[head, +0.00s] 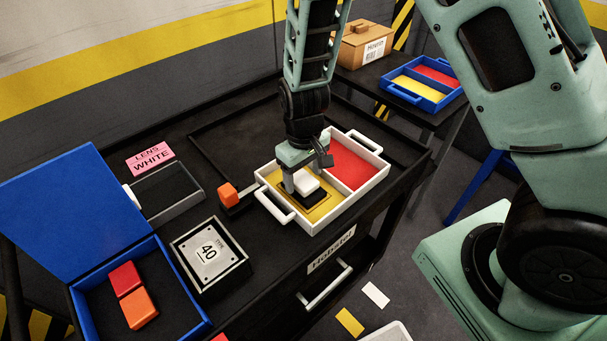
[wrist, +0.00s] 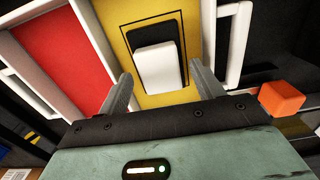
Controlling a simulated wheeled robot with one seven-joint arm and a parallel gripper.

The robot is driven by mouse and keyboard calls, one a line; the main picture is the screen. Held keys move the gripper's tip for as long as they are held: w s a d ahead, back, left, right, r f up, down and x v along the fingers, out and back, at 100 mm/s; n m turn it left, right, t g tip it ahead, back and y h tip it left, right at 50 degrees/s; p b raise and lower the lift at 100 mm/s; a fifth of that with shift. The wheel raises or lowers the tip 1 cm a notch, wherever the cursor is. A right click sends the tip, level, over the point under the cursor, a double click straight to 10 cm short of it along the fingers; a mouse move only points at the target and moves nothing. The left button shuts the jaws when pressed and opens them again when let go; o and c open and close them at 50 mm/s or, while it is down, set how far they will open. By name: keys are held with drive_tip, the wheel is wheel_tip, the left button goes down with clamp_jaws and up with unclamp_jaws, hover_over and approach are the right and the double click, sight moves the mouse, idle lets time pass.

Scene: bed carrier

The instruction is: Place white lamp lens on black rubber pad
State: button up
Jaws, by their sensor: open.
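The white lamp lens (head: 305,182) lies on the black rubber pad (head: 312,197) in the yellow compartment of a white tray. In the wrist view the white lens (wrist: 158,66) covers the near part of the black pad (wrist: 152,40), whose far part shows beyond it. The lens looks slightly offset on the pad; I cannot tell if it is fully flat. My gripper (head: 299,188) is above the lens in the head view. In the wrist view my gripper (wrist: 160,82) is open, with one finger on each side of the lens and gaps between.
The white tray (head: 275,212) has a red compartment (head: 355,165) beside the yellow one (head: 275,183). An orange block (head: 228,194) stands left of the tray. A grey box marked 40 (head: 210,254) and an open blue box (head: 190,331) with red and orange blocks are nearer.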

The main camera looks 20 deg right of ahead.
sight(303, 180)
wheel_tip(303, 180, up, 11)
drive_tip(key=s+a+r+n, duration=0.1)
drive_tip(key=s+a+r, duration=0.1)
drive_tip(key=s, duration=0.5)
drive_tip(key=s+a+r+n, duration=0.1)
drive_tip(key=s+a+r, duration=0.1)
drive_tip(key=s, duration=0.5)
drive_tip(key=s+a+r+n, duration=0.2)
drive_tip(key=s+r, duration=0.2)
drive_tip(key=s, duration=0.3)
drive_tip(key=shift+y, duration=0.3)
